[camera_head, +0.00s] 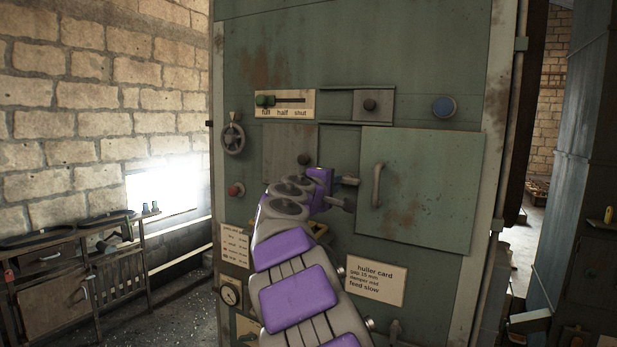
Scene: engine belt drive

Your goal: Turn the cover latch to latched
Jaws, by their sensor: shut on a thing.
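The cover (430,185) is a flat green panel on the right of the machine's front, with a grey upright handle (377,185). A small dark grey piece at its left edge, beside my wrist, looks like the cover latch (348,180). My purple and grey arm reaches up from the bottom, and my gripper (335,190) is at that left edge. It is shut on what appears to be the latch. My wrist hides most of the fingers and part of the latch, so its exact angle cannot be told.
Left of my arm are a handwheel (233,138) and a red button (236,190). A huller card (376,281) is below the cover. A workbench (70,265) stands left.

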